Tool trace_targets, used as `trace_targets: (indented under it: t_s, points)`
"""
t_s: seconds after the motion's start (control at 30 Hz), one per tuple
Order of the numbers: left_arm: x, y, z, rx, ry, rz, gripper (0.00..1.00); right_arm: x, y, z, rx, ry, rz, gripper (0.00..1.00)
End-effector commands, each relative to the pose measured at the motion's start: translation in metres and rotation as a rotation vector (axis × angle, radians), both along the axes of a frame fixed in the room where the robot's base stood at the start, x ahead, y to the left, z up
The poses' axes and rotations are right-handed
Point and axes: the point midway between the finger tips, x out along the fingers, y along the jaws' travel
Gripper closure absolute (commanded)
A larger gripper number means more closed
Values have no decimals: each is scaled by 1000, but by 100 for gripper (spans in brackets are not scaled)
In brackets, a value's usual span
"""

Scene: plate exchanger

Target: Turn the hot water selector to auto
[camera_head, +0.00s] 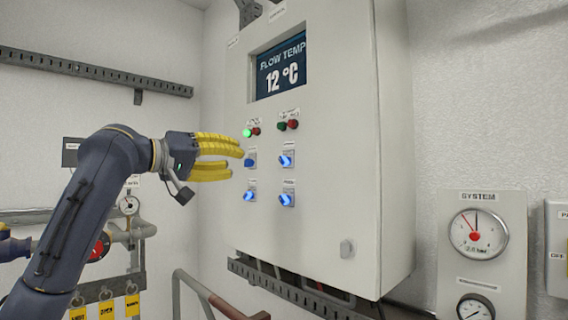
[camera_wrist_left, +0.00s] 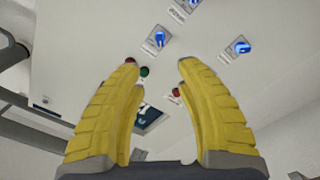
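The white control cabinet (camera_head: 335,180) carries several blue selector knobs: upper left (camera_head: 251,160), upper right (camera_head: 286,161), lower left (camera_head: 250,196) and lower right (camera_head: 286,199). Their labels are too small to read, so I cannot tell which one is the hot water selector. My left gripper (camera_head: 236,162) has yellow fingers spread apart, empty, with the tips just left of the upper left knob. In the left wrist view the gripper (camera_wrist_left: 157,65) is also open, with a blue knob (camera_wrist_left: 159,38) beyond the fingertips and another (camera_wrist_left: 241,47) to the right. My right gripper is not in view.
A display (camera_head: 281,68) reads "FLOW TEMP 12 °C". Green and red lamps (camera_head: 252,132) sit above the knobs. A gauge panel (camera_head: 484,255) marked SYSTEM hangs at right. Pipes with yellow tags (camera_head: 106,309) and a red-brown rail (camera_head: 226,307) are below left.

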Motion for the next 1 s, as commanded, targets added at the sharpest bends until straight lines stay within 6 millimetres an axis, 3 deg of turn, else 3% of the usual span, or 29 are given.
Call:
trace_targets:
  t_s: [0.27, 1.0]
  points:
    - [14, -16, 0, -19, 19, -2, 65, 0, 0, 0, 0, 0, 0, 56]
    - [101, -107, 0, -18, 18, 1, 65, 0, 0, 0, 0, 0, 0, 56]
